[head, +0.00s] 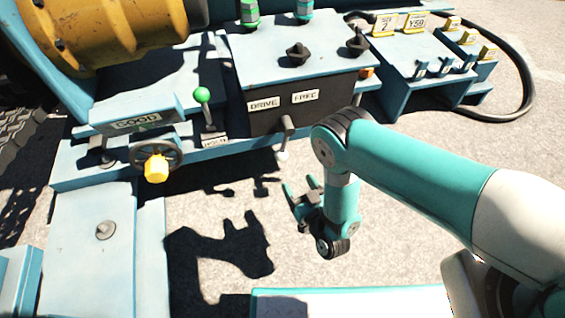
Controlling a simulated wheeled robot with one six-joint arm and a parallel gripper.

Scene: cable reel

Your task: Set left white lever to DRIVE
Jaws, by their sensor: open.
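A grey lever (287,130) with a white knob (281,156) hangs from the front of the dark panel (285,118). It points down and slightly left. The panel carries a DRIVE label (264,104) on the left and a second label (305,97) on the right, whose wording is hard to read. The lever's pivot lies below and between the two labels. My gripper (301,188) is open and empty, below and slightly right of the white knob, apart from it. Any second white lever is not visible; my arm covers the panel's right end.
A green-knobbed lever (203,96) stands left of the panel. A yellow-hubbed handwheel (157,168) and a yellow drum (90,30) are further left. Black knobs (298,54) sit on top of the panel box. A side bench (430,60) and black cable (525,75) are at right. Open ground lies below.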

